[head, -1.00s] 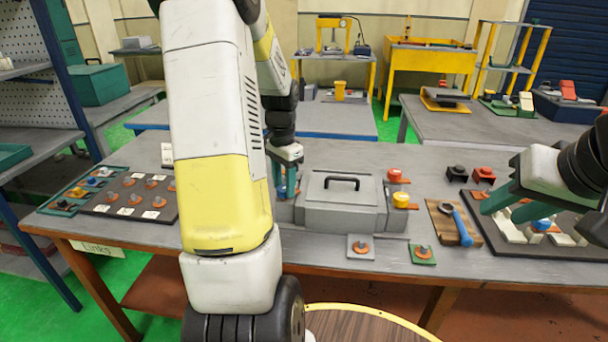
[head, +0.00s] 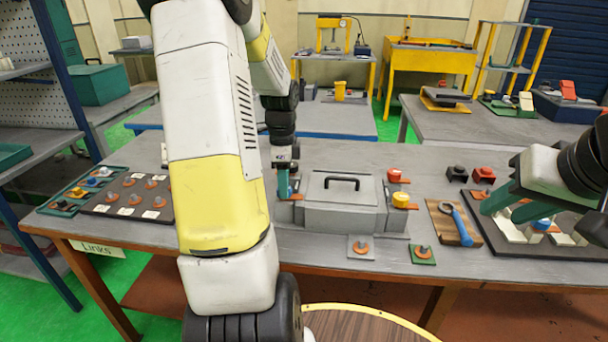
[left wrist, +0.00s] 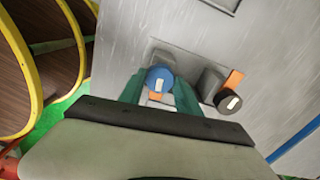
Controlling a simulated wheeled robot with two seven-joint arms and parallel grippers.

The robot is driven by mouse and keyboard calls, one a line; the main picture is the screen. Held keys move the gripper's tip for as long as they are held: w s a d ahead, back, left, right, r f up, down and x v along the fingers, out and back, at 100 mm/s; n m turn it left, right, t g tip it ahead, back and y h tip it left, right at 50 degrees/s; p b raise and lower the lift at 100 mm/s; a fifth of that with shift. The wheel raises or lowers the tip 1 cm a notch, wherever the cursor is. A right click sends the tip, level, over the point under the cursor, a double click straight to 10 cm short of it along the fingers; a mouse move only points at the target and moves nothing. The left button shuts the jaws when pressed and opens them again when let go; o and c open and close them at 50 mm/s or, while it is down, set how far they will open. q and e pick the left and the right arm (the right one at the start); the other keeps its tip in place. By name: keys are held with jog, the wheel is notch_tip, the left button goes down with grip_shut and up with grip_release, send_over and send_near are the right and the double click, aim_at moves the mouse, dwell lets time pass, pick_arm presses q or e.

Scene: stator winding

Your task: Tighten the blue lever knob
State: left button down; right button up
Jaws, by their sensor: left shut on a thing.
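The blue lever knob (left wrist: 160,79) shows in the left wrist view with a white mark on its face. It is on the side of the grey box (left wrist: 130,35), which also stands mid-bench in the head view (head: 335,215). My left gripper (left wrist: 161,98) is shut on the blue knob, with one teal finger on each side. In the head view my left gripper (head: 285,183) is at the box's left side, and the knob is hidden there. My right gripper (head: 515,203) appears open and empty above a dark tray at the right.
A black knob (left wrist: 230,101) with an orange lever sits beside the blue knob. Red (head: 396,174) and yellow (head: 401,200) knobs are on the box's right. A wrench board (head: 455,224) and dark tray (head: 490,240) lie further right.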

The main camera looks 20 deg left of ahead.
pick_arm(q)
jog(key=shift+w+r+m, duration=0.15)
jog(key=shift+m, duration=0.15)
jog(key=c, duration=0.9)
grip_release()
jog(key=shift+o, duration=0.2)
notch_tip(320, 180, up, 7)
jog(key=shift+f, duration=0.2)
jog(key=shift+r, duration=0.5)
